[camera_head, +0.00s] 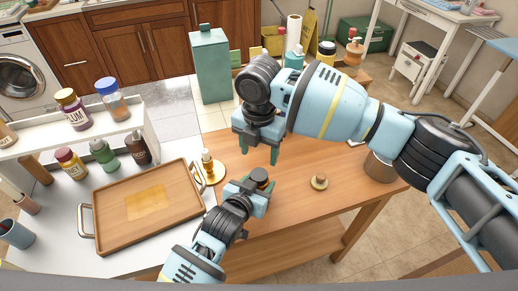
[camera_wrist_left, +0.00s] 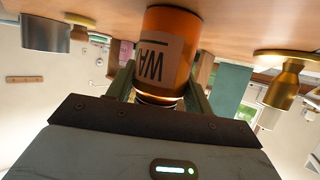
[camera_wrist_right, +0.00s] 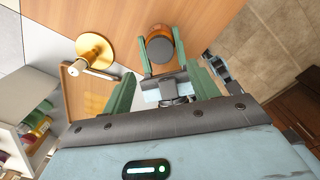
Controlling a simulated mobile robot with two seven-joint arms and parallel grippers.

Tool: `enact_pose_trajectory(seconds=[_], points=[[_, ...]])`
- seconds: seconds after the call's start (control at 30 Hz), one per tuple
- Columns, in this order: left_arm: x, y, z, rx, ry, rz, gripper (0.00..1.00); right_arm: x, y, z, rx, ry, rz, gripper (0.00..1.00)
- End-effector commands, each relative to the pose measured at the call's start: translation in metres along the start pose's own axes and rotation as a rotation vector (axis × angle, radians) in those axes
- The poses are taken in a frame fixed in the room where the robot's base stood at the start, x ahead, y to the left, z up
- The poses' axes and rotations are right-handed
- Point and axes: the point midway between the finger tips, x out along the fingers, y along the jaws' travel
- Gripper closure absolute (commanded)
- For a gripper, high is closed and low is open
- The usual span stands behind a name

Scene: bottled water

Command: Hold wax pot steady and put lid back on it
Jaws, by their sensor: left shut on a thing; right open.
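The orange wax pot (camera_head: 260,175) stands on the wooden table, its dark top facing up. Its label reads "WA" in the upside-down left wrist view (camera_wrist_left: 168,55). My left gripper (camera_head: 255,186) is shut around its sides. A small round tan disc with a knob (camera_head: 319,183), apparently the lid, lies flat on the table to the right of the pot, apart from it. My right gripper (camera_head: 260,153) is open and empty above the table, behind the pot in the head view. The right wrist view also shows the pot (camera_wrist_right: 159,47) beyond my right fingers; the lid is not seen there.
A brass holder (camera_head: 211,170) stands close left of the pot. A green canister (camera_head: 210,65) stands behind. A metal cylinder (camera_head: 379,167) is at the right edge. The table around the lid is clear.

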Motion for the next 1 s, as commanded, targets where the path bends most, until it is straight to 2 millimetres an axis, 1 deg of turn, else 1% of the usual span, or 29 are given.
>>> enact_pose_trajectory(seconds=[0.17, 0.27, 0.37, 0.7, 0.83, 1.0], points=[[0.0, 0.0, -0.001, 0.0, 0.002, 0.0, 1.0, 0.0, 0.0, 0.0, 0.002, 0.0, 0.0, 0.4], [0.0, 0.0, -0.001, 0.0, 0.002, 0.0, 1.0, 0.004, 0.0, 0.0, 0.002, 0.0, -0.001, 0.4], [0.0, 0.0, -0.001, 0.0, 0.002, 0.0, 1.0, 0.013, 0.0, 0.0, 0.002, 0.0, -0.002, 0.4], [0.0, 0.0, -0.001, 0.0, 0.002, 0.0, 1.0, 0.061, 0.0, 0.0, 0.003, 0.001, -0.002, 0.4], [0.0, 0.0, -0.001, 0.0, 0.002, 0.0, 1.0, 0.073, 0.0, 0.0, 0.003, 0.0, -0.001, 0.4], [0.0, 0.0, -0.001, 0.0, 0.002, 0.0, 1.0, 0.079, 0.0, 0.0, 0.003, -0.001, 0.001, 0.4]])
